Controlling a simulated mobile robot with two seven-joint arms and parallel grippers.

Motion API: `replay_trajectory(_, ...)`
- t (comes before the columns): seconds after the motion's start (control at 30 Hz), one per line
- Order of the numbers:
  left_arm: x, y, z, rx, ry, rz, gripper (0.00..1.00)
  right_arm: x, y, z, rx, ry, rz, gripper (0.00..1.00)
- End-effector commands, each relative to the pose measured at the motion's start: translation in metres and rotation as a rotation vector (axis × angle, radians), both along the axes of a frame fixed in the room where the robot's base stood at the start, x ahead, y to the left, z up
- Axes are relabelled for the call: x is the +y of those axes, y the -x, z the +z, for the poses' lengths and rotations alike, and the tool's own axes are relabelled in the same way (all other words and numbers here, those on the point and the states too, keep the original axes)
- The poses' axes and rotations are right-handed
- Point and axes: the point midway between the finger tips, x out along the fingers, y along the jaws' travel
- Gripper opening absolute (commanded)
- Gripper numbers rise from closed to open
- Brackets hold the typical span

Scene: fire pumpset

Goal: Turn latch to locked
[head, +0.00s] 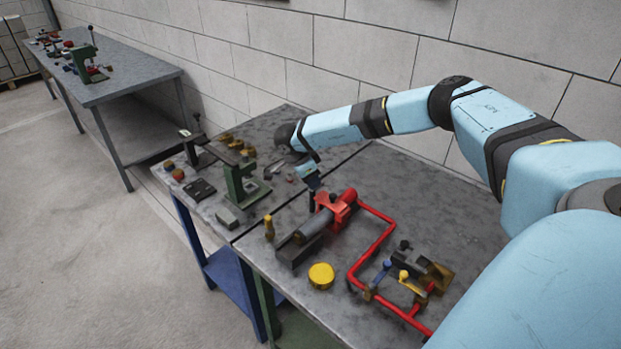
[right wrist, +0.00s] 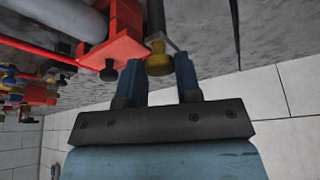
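My right gripper (head: 313,183) reaches down beside the red bracket of the pump assembly (head: 335,206) on the near bench. In the right wrist view its two blue fingers (right wrist: 158,72) stand apart, one on each side of a brass-coloured knob (right wrist: 157,60) on a dark stem. I take this knob to be the latch, but its lock position is not readable. The red block (right wrist: 120,32) with a dark knob is just left of the fingers. My left gripper is not in view.
A yellow cap (head: 321,275) lies in front. Valves with blue and yellow handles (head: 405,270) stand to the right. A green press (head: 238,180) stands on the adjoining bench. The wall is close behind.

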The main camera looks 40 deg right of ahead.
Motion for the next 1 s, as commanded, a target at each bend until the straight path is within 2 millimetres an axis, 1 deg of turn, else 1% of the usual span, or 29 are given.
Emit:
replay_trajectory(0.27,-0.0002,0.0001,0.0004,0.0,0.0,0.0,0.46,0.0001,0.0001,-0.0004,0.001,0.0,-0.036,0.08)
replay_trajectory(0.43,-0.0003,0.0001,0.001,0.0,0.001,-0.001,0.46,-0.0004,-0.0008,-0.0003,0.001,0.0,-0.12,0.08)
replay_trajectory(0.67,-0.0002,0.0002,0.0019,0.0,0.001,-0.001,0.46,-0.0004,-0.0018,-0.0006,0.002,-0.002,-0.308,0.08)
replay_trajectory(1.0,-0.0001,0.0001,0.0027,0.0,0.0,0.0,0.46,-0.002,-0.0034,-0.0001,0.003,-0.001,-0.633,0.08)
